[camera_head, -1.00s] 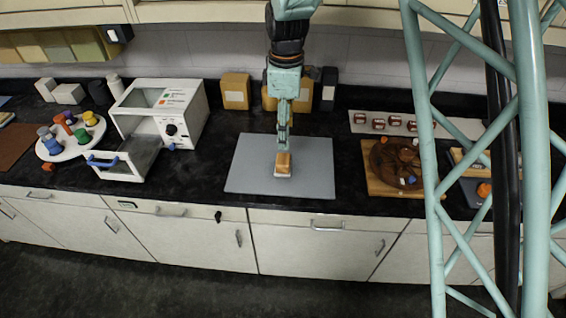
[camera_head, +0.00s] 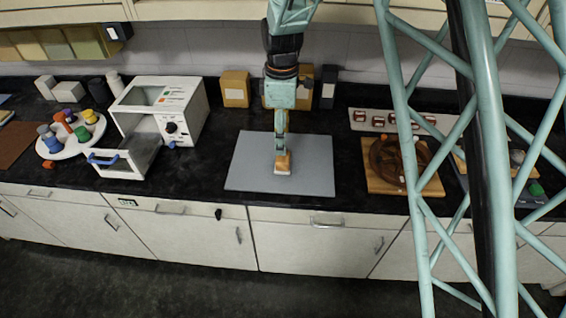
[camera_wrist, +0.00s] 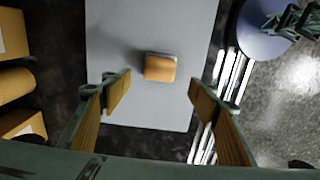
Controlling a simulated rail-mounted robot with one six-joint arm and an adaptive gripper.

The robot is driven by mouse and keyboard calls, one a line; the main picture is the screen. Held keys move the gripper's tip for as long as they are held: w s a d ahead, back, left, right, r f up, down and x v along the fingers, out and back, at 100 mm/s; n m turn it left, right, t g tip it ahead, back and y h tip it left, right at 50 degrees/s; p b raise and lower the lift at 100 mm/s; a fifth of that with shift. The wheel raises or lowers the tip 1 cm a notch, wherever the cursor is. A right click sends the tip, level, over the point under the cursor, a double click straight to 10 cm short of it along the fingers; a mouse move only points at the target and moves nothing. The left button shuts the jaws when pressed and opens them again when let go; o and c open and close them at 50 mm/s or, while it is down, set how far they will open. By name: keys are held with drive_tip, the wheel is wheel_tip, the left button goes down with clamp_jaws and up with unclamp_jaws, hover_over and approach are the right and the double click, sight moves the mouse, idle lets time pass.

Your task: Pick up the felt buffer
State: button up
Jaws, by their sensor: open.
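The felt buffer (camera_head: 283,162) is a small block with a tan wooden top and a pale underside. It lies on the grey mat (camera_head: 250,165) on the counter. In the wrist view the felt buffer (camera_wrist: 160,68) sits near the top middle, between and beyond my fingertips. My gripper (camera_wrist: 160,92) is open, with its two wood-coloured pads wide apart and nothing between them. In the head view my gripper (camera_head: 281,148) is just above and behind the buffer and hides part of its far side. I cannot tell the exact height gap.
A white oven-like device (camera_head: 190,115) with its door open stands left of the mat. A wooden board with a brown round dish (camera_head: 372,180) lies to the right. Yellow boxes (camera_head: 235,88) stand behind. The mat around the buffer is clear.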

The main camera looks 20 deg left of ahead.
sight(283, 157)
drive_tip(key=shift+f, duration=2.8)
drive_tip(key=shift+f, duration=0.1)
drive_tip(key=shift+d+f, duration=0.15)
drive_tip(key=shift+f, duration=2.35)
drive_tip(key=c, duration=1)
